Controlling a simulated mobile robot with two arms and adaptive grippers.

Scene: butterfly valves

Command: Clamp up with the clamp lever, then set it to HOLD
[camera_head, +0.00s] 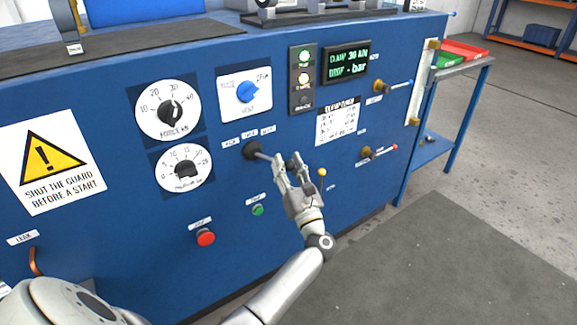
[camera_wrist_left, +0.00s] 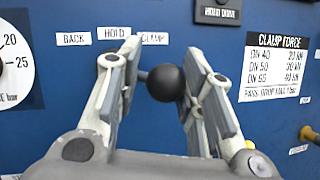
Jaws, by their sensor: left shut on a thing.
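The clamp lever (camera_head: 263,155) sticks out of a dark boss on the blue panel, below labels reading BACK, HOLD and CLAMP in the left wrist view. It leans to the right in the head view. Its black ball knob (camera_wrist_left: 165,83) lies between the fingers of my left gripper (camera_head: 288,170), which is shut on it. In the left wrist view, the knob is right of and below the CLAMP label (camera_wrist_left: 155,39); the HOLD label (camera_wrist_left: 114,33) is further left. The lever's base is hidden there by a finger. My right gripper is not in view.
Above the lever are a blue selector knob (camera_head: 247,91), a lamp column with lit lamps (camera_head: 304,56) and a display (camera_head: 346,64) that seems to read 30 kN. Red (camera_head: 206,238) and green (camera_head: 258,210) buttons sit below. Two more levers (camera_head: 397,86) (camera_head: 380,152) stand at right.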

